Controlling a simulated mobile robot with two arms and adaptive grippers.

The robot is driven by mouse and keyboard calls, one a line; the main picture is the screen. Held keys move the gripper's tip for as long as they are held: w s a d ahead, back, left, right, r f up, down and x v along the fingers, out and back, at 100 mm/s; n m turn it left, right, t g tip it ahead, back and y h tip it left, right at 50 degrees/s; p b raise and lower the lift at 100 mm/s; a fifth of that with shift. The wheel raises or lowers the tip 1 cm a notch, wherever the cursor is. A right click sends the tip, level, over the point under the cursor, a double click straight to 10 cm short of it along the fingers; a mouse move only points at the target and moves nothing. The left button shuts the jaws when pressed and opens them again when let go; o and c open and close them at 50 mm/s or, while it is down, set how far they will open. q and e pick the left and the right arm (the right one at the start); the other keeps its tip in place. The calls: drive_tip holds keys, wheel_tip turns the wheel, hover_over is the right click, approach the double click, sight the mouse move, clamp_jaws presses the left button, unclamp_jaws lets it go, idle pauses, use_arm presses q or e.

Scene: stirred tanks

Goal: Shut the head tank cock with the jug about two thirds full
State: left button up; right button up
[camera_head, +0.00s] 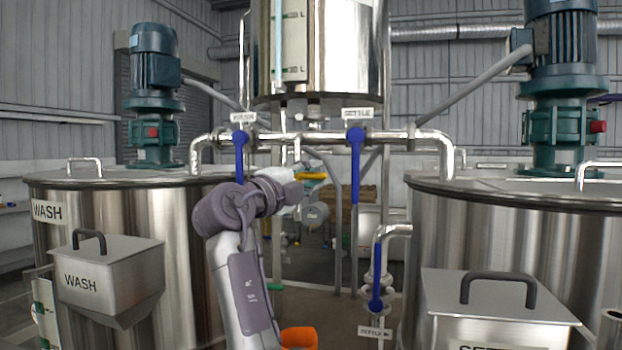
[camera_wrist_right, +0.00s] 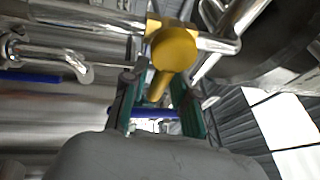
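The head tank (camera_head: 335,50) is a steel vessel at the top centre with a level glass on its front. Its yellow cock (camera_head: 314,175) is below the pipe run, and in the right wrist view the cock (camera_wrist_right: 175,50) has its lever pointing down towards my fingers. My right gripper (camera_wrist_right: 156,95) has two green-lined fingers apart, one on each side of the lever, with gaps visible. In the head view my right gripper (camera_head: 300,185) is at the cock, partly hidden by my arm. An orange vessel (camera_head: 298,337), possibly the jug, is cut by the bottom edge; its fill is hidden. My left gripper is out of view.
Blue-handled valves marked WASH (camera_head: 240,150) and SETTLE (camera_head: 355,160) hang from the pipe on both sides of the cock. A steel wash tank (camera_head: 185,235) stands left and another tank (camera_head: 500,230) right. A lower blue valve (camera_head: 376,300) is right of my arm.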

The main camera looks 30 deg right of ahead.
drive_tip(key=shift+o, duration=0.3)
drive_tip(key=v, duration=1.2)
